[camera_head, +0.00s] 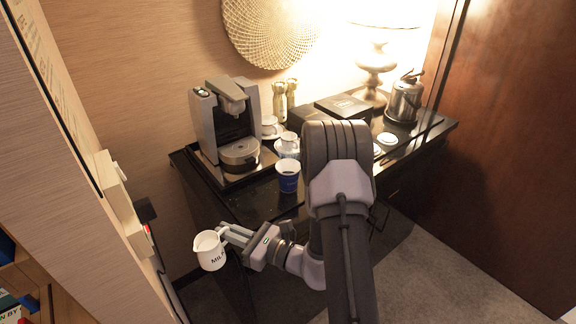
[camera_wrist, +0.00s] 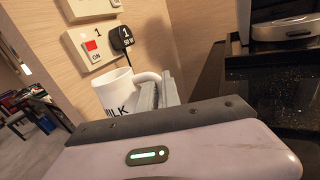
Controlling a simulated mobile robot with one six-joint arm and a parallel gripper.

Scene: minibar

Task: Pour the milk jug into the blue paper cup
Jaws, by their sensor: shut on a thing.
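The white milk jug (camera_head: 210,251) with dark lettering is at the lower left in the head view, off the front left of the black counter. It looks close to upright. My gripper (camera_head: 226,234) is shut on its handle. The jug (camera_wrist: 118,96) also shows in the wrist view, with its handle between the fingers of my gripper (camera_wrist: 160,92). The blue paper cup (camera_head: 288,176) stands upright on the counter, right of the coffee machine and apart from the jug. The jug's contents cannot be made out.
The coffee machine (camera_head: 226,125) stands on a black tray behind the jug. White cups (camera_head: 288,144) stand behind the blue cup. A kettle (camera_head: 405,98) and lamp (camera_head: 374,66) are at the back right. The left wall carries a switch (camera_wrist: 92,46) and black plug (camera_wrist: 121,38) near the jug.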

